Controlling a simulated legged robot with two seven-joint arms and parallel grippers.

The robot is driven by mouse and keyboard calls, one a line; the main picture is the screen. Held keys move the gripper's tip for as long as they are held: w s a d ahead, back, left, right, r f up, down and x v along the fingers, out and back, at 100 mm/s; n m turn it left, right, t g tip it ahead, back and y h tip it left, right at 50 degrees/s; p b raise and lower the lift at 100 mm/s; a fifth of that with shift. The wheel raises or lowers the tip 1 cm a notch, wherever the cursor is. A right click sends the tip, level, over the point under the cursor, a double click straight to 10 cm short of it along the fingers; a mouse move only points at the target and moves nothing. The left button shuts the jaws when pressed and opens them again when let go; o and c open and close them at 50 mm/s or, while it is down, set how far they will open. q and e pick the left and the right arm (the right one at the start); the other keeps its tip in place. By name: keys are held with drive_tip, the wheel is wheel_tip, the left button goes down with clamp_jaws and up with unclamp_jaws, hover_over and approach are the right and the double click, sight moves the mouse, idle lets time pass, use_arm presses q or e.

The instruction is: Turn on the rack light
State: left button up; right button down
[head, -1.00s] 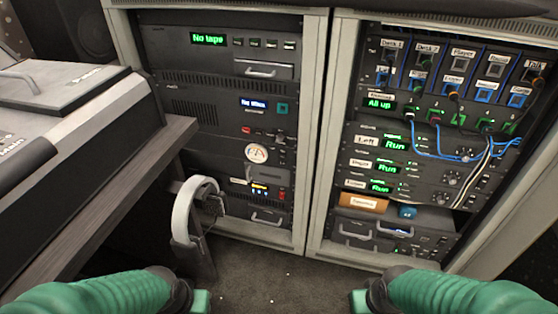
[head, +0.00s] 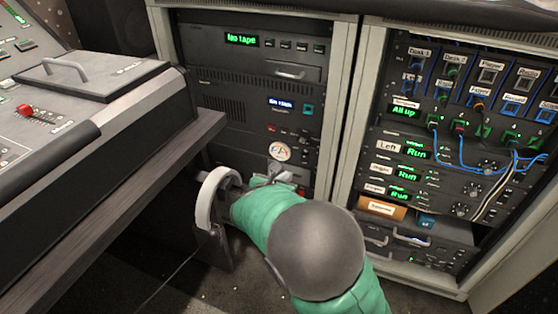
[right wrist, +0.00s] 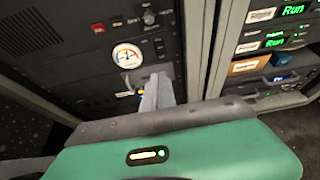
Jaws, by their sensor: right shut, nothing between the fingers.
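The left equipment rack (head: 330,130) has a dark front with a "No tape" display (head: 241,39), a lit blue display (head: 280,104) and a round white gauge (head: 279,151). Which control belongs to the rack light I cannot tell. My right gripper (head: 277,171) is shut and empty, at the rack front just below the gauge. In the right wrist view its grey fingers (right wrist: 157,90) point at the panel under the gauge (right wrist: 127,55), by a small switch or knob area partly hidden. Whether they touch the panel I cannot tell. My left gripper is out of view.
The mixing desk (head: 100,150) fills the left side. The right rack (head: 375,120) has blue and white patch cables hanging on its front. Carpet is free below.

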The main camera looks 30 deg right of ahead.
drive_tip(key=shift+d+f, duration=0.1)
drive_tip(key=r+b+x, duration=0.1)
drive_tip(key=b+x, duration=0.1)
drive_tip(key=x, duration=1.1)
drive_tip(key=shift+w+d+r, duration=0.3)
drive_tip(key=shift+d+r, duration=0.05)
drive_tip(key=shift+d, duration=0.15)
